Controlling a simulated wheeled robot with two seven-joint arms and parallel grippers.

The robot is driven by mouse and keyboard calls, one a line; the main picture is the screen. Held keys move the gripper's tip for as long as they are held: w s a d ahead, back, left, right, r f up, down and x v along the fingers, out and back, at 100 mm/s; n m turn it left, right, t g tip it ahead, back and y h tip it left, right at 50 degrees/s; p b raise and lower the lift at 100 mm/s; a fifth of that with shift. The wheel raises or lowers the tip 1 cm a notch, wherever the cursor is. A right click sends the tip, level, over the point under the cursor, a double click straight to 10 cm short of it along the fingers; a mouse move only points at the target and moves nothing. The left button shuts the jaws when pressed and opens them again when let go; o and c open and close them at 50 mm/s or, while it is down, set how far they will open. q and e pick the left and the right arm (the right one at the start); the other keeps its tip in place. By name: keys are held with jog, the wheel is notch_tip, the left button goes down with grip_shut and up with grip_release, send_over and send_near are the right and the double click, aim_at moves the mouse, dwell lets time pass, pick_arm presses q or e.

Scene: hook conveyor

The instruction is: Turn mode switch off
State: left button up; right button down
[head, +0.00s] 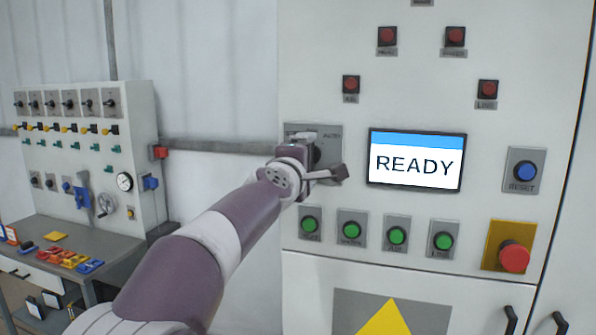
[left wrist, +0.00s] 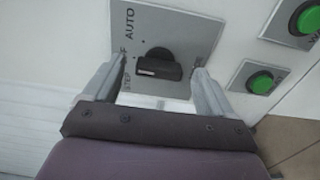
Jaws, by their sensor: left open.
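The mode switch is a black rotary knob on a grey plate, labelled AUTO at one corner. In the left wrist view the knob (left wrist: 158,66) lies between my fingers, with its white mark toward the left; a second label beside the left finger is partly covered. In the head view the plate (head: 328,133) shows left of the screen, and my gripper hides most of the knob. My left gripper (head: 318,154) is open in front of the plate, and its fingers (left wrist: 160,70) stand on either side of the knob. Contact cannot be told. My right gripper is not in view.
The screen (head: 416,160) reads READY. Green buttons (head: 352,230) sit below the switch, with a red emergency button (head: 514,256) and a blue reset button (head: 525,171) to the right. A workbench (head: 120,248) with a switch board (head: 90,150) stands at left.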

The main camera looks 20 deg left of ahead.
pick_arm(q)
jog(key=s+b, duration=0.1)
jog(key=s, duration=1)
jog(key=shift+a, duration=0.3)
